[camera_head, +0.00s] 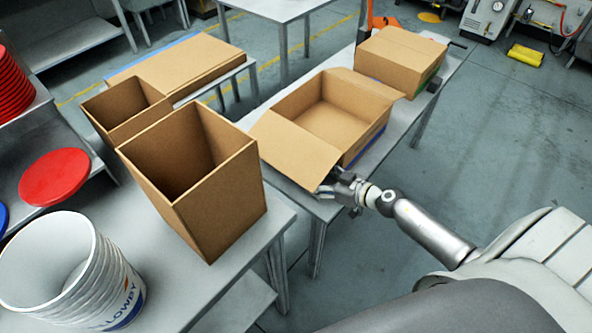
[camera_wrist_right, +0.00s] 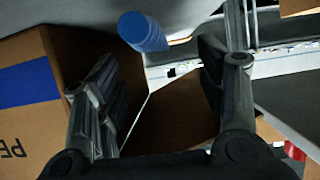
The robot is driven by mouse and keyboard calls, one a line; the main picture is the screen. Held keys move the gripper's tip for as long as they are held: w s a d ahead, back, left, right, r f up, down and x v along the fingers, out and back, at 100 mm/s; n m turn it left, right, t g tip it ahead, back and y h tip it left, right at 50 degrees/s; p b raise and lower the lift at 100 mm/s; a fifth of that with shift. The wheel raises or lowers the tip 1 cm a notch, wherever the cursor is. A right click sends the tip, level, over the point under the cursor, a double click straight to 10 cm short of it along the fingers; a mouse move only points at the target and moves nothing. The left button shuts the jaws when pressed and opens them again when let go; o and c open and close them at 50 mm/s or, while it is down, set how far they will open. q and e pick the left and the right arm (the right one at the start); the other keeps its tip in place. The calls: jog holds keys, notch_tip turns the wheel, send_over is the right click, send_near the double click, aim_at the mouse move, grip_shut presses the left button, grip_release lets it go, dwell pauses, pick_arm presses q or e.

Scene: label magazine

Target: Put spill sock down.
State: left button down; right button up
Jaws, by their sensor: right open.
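My right gripper (camera_head: 342,187) is at the near right corner of the open cardboard box, by its folded-out flap. In the right wrist view the gripper (camera_wrist_right: 165,85) has its two fingers wide apart with nothing held between them. A blue, ribbed, rounded object (camera_wrist_right: 142,32) lies beyond the fingertips, apart from them; it looks like the spill sock, but I cannot be sure. I cannot make it out in the head view. My left gripper is not in view.
The open box (camera_head: 375,124) stands on a narrow grey table beside a closed box (camera_head: 401,58). Tall open cartons (camera_head: 235,180) and a white bucket (camera_head: 120,290) stand on the nearer table. A yellow item (camera_head: 525,55) lies on the floor.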

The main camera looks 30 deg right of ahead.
jog(key=shift+x, duration=1.2)
jog(key=shift+f, duration=0.1)
jog(key=c, duration=1.2)
jog(key=shift+r+p, duration=0.35)
jog(key=shift+c, duration=0.2)
